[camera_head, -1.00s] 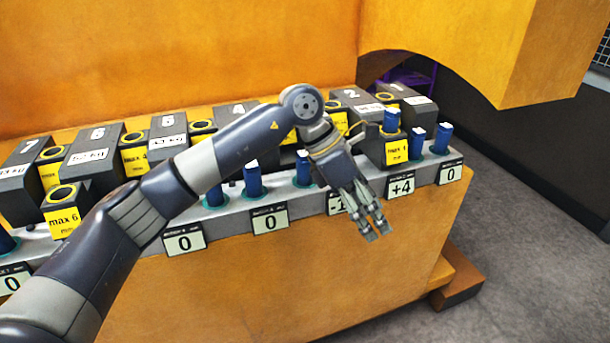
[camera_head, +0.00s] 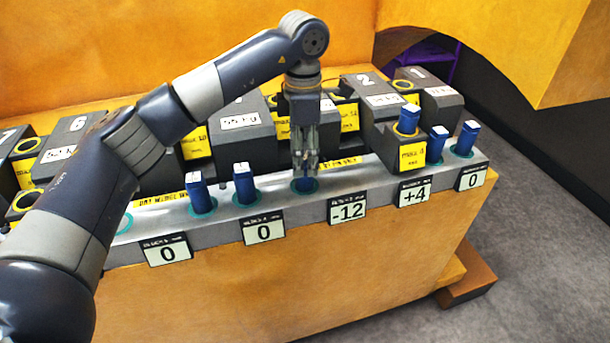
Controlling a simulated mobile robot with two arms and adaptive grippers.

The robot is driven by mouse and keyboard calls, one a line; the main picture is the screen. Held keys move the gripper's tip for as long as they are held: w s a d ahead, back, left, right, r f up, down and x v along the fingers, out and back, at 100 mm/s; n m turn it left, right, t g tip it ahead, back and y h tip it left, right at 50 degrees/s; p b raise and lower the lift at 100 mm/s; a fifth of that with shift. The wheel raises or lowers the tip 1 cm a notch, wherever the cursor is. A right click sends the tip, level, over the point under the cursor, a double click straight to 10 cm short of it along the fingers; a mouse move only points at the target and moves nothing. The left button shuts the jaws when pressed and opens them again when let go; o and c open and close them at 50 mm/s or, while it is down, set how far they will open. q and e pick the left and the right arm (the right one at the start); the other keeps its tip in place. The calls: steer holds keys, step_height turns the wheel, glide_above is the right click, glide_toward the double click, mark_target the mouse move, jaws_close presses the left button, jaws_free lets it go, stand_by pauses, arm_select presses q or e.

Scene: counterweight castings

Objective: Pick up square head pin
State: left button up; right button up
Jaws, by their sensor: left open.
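Several blue square head pins stand upright along the grey ledge (camera_head: 270,222), each in a teal ring. To the left stand two other pins (camera_head: 244,183) (camera_head: 200,192). To the right, one pin (camera_head: 408,120) rises through a block marked "max", and two more (camera_head: 437,145) (camera_head: 466,138) stand near the ledge's right end. My right gripper is out of view.
Dark numbered weight blocks (camera_head: 428,95) stand in a row behind the pins. Number signs (camera_head: 347,210) line the ledge's front edge. A big orange casting (camera_head: 300,285) carries the ledge. Bare grey floor (camera_head: 540,240) lies at the right.

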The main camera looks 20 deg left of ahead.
mark_target(305, 173)
arm_select(q)
steer(key=shift+f, duration=0.5)
steer(key=shift+w+f, duration=0.15)
steer(key=shift+f, duration=0.15)
steer(key=f+p, duration=0.1)
steer(key=f, duration=0.1)
steer(key=w+f+p, duration=0.1)
steer(key=f, duration=0.1)
steer(key=shift+f+p, duration=0.2)
steer(key=shift+p, duration=0.1)
steer(key=shift+f, duration=0.4)
steer(key=shift+c, duration=0.4)
steer(key=c, duration=0.9)
jaws_close()
steer(key=shift+w+r, duration=0.1)
steer(key=shift+r, duration=0.2)
step_height(305, 173, up, 8)
steer(key=b, duration=0.2)
steer(key=shift+r+b, duration=0.25)
steer(key=shift+b, duration=0.15)
step_height(305, 173, up, 11)
steer(key=p, duration=0.7)
steer(key=shift+p, duration=0.3)
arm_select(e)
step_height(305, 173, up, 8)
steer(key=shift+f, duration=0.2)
